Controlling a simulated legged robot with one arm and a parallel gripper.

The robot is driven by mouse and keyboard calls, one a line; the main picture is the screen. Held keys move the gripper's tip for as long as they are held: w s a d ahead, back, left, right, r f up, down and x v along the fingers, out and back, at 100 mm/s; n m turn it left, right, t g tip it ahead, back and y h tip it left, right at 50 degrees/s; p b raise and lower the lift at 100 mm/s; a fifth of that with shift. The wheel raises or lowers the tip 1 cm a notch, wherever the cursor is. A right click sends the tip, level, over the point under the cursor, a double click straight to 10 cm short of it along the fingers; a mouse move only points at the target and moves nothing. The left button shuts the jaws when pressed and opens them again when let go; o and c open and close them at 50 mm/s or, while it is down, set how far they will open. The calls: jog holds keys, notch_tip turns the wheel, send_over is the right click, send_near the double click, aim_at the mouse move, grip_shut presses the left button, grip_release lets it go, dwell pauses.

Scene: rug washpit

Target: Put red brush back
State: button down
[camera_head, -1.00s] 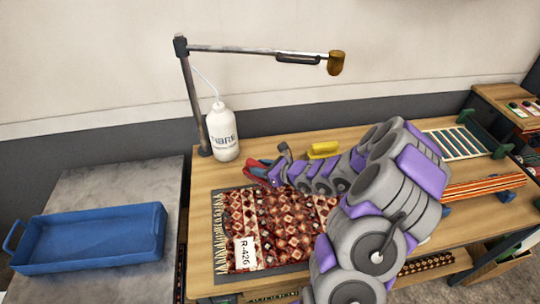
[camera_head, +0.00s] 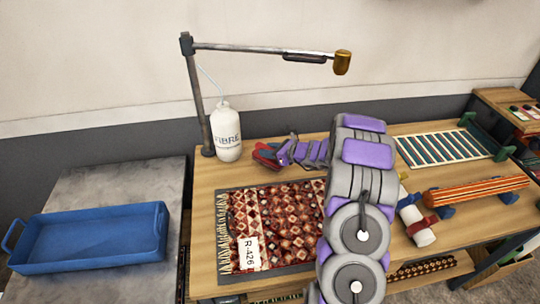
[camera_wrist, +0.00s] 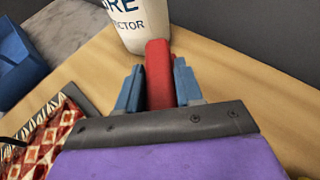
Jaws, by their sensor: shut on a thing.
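The red brush (camera_wrist: 158,72) is between the two blue fingers of my gripper (camera_wrist: 158,88) in the wrist view. My gripper is shut on it. In the head view the red brush (camera_head: 263,158) shows as a small red shape at the tip of my gripper (camera_head: 267,153), at the back of the wooden table. The brush points toward the white bottle (camera_head: 226,140); I cannot tell whether they touch. The bottle also shows in the wrist view (camera_wrist: 140,25). Most of the brush's underside is hidden.
The patterned rug (camera_head: 275,225) with the R-426 tag lies on the wooden table (camera_head: 205,205). A lamp arm (camera_head: 265,50) reaches over it. A blue tray (camera_head: 90,240) sits on the grey bench at left. A slatted rack (camera_head: 440,147) and striped roll (camera_head: 478,190) are at right.

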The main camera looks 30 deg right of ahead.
jog(key=shift+d+f, duration=0.15)
jog(key=shift+f, duration=0.75)
jog(key=shift+d+f, duration=0.15)
jog(key=shift+d, duration=0.55)
jog(key=c, duration=1.1)
grip_release()
jog(key=shift+a, duration=0.1)
jog(key=o, duration=0.4)
jog(key=shift+a, duration=0.5)
jog(key=shift+c, duration=0.2)
